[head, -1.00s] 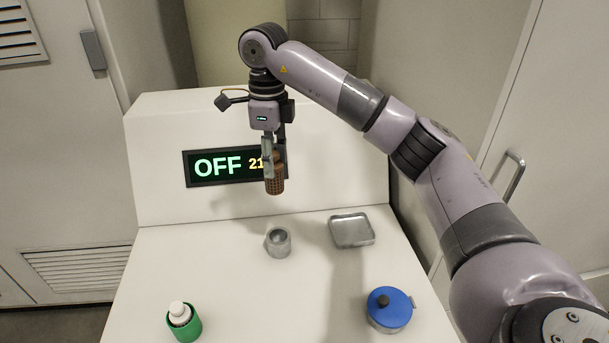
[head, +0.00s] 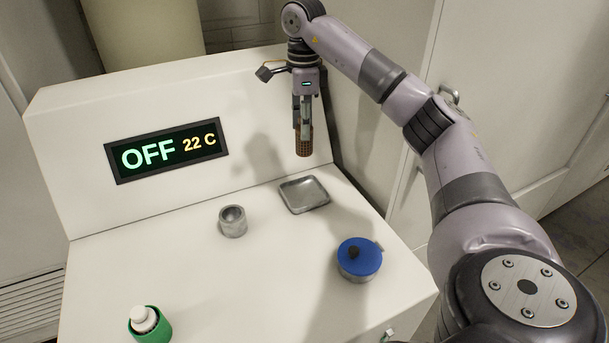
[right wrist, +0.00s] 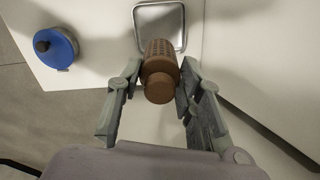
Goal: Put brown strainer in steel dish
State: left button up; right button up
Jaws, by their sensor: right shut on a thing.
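The brown strainer (head: 304,142) is a perforated cylinder. My right gripper (head: 304,122) is shut on it and holds it upright above the back right of the white worktop. In the right wrist view the strainer (right wrist: 160,72) sits between the two fingers of my right gripper (right wrist: 158,85). The steel dish (head: 304,195) is a shallow square tray on the worktop, below the strainer in the head view. In the right wrist view the dish (right wrist: 150,17) shows just beyond the strainer, partly covered by it. My left gripper is not in view.
A small grey metal cup (head: 233,222) stands left of the dish. A pot with a blue lid (head: 359,258) stands in front of the dish. A green holder with a white bottle (head: 149,325) is at the front left. A panel (head: 167,150) reads OFF 22 C.

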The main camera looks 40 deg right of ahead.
notch_tip(320, 180, down, 13)
jog(key=shift+f+p, duration=0.15)
jog(key=shift+p, duration=1)
jog(key=shift+f, duration=0.45)
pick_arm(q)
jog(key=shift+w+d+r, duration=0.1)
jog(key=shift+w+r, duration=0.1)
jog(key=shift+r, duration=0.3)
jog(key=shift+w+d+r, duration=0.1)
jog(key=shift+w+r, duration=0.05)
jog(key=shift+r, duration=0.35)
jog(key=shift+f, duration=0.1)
pick_arm(e)
jog(key=o, duration=1.2)
jog(key=shift+f, duration=0.15)
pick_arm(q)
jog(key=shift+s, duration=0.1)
